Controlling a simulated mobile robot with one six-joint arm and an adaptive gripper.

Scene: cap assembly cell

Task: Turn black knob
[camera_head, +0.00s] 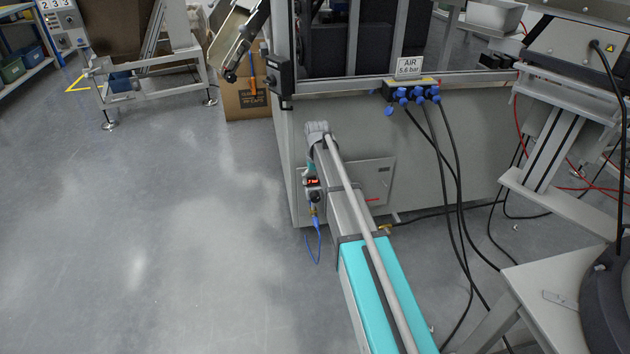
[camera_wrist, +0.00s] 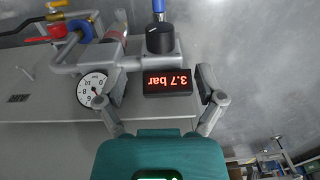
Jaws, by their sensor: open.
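In the wrist view, which is upside down, the black knob (camera_wrist: 160,40) sits on the regulator beside a lit display (camera_wrist: 167,81) reading 3.7 bar. A blue fitting shows at the knob's far end. My gripper (camera_wrist: 158,84) is open and empty, its fingers on either side of the display, with the knob beyond the fingertips. I cannot tell whether a finger touches anything. In the head view the red display (camera_head: 313,182) and the dark knob (camera_head: 316,196) are small, at the left side of the machine panel. My arm hides part of this area.
A round pressure gauge (camera_wrist: 92,90) stands close to the left finger. A blue hose (camera_head: 318,243) hangs below the regulator. Black cables hang at right; the floor at left is clear.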

